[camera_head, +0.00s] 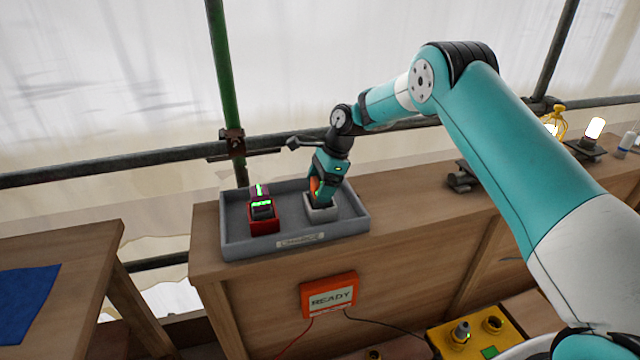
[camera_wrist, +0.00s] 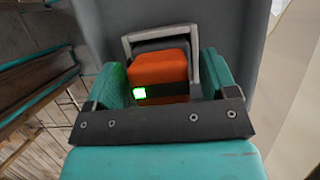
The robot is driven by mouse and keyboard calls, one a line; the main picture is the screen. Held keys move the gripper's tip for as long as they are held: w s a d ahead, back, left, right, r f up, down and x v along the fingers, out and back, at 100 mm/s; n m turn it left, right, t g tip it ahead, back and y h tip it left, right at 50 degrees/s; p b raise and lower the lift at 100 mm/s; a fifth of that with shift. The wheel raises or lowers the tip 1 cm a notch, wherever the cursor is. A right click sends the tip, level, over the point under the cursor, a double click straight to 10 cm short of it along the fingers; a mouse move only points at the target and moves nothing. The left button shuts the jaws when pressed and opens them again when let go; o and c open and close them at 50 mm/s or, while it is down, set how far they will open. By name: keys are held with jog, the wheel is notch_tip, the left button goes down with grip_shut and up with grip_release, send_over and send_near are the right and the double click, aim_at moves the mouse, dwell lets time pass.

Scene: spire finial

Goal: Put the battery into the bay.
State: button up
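An orange battery (camera_wrist: 160,68) with a dark band and a small green light sits between the two teal fingers of my gripper (camera_wrist: 165,85) in the wrist view. A grey rim frames its far end and right side. In the head view my gripper (camera_head: 322,192) points down at a small grey holder (camera_head: 321,213) in the grey tray, with a little orange showing at its left. The left finger lies close to the battery; whether both fingers press on it is not clear. How deep the battery sits in the holder is hidden. Which holder is the bay is unmarked.
A red unit (camera_head: 263,224) with green lights stands left of the holder in the grey tray (camera_head: 240,246). An orange READY sign (camera_head: 329,295) hangs on the bench front. A dark clamp (camera_head: 462,178) and lamps stand further right. A yellow box (camera_head: 450,340) is below.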

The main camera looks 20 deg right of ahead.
jog(key=shift+r, duration=0.15)
jog(key=v, duration=1.1)
jog(key=s+a+r+n, duration=0.7)
jog(key=s+r+n, duration=0.1)
jog(key=s+r, duration=0.2)
jog(key=s+a+n, duration=0.1)
jog(key=s+n, duration=1.6)
jog(key=s, duration=1.4)
jog(key=shift+a+r, duration=0.15)
jog(key=shift+a, duration=0.15)
